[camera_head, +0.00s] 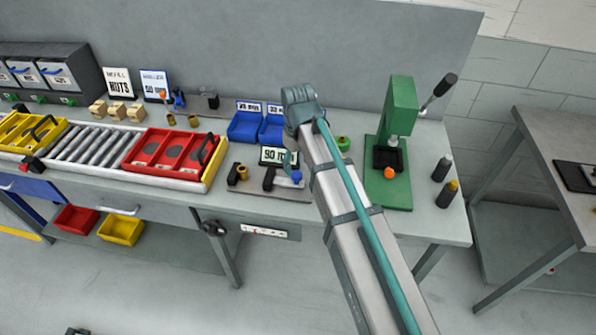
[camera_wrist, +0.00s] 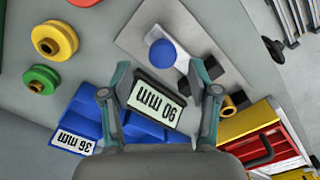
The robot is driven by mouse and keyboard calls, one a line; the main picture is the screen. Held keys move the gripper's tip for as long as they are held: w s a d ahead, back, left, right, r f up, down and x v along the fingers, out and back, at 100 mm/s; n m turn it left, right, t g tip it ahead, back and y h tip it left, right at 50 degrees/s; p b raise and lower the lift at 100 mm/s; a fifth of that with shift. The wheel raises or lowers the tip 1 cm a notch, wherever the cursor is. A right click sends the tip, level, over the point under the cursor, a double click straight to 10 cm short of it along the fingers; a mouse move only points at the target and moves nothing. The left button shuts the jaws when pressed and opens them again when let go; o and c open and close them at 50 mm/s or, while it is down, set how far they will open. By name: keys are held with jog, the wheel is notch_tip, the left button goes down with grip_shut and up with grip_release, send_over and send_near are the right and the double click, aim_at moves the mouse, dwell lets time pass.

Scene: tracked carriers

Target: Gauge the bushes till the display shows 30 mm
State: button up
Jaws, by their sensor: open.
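The gauge's display (camera_head: 279,156) stands at the back of a grey plate (camera_head: 262,195) on the bench and appears to read 90 mm. It also shows upside down in the wrist view (camera_wrist: 157,99). The plate bears a blue round knob (camera_head: 297,177), also in the wrist view (camera_wrist: 163,53), and dark blocks. A brass bush (camera_head: 243,173) sits at the plate's left and shows in the wrist view (camera_wrist: 228,106). My gripper (camera_wrist: 160,75) is open and empty above the gauge, its fingers either side of the display in the picture. My arm hides part of the bench.
Blue bins (camera_head: 245,126) with size labels stand behind the gauge; one reads 36 mm in the wrist view. Flanged yellow (camera_wrist: 54,40) and green (camera_wrist: 41,79) pieces lie beside them. A red tray (camera_head: 165,150) is left on rollers. A green press (camera_head: 395,150) stands right.

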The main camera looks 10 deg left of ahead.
notch_tip(320, 180, up, 7)
dwell(0.3)
jog(key=shift+f, duration=0.1)
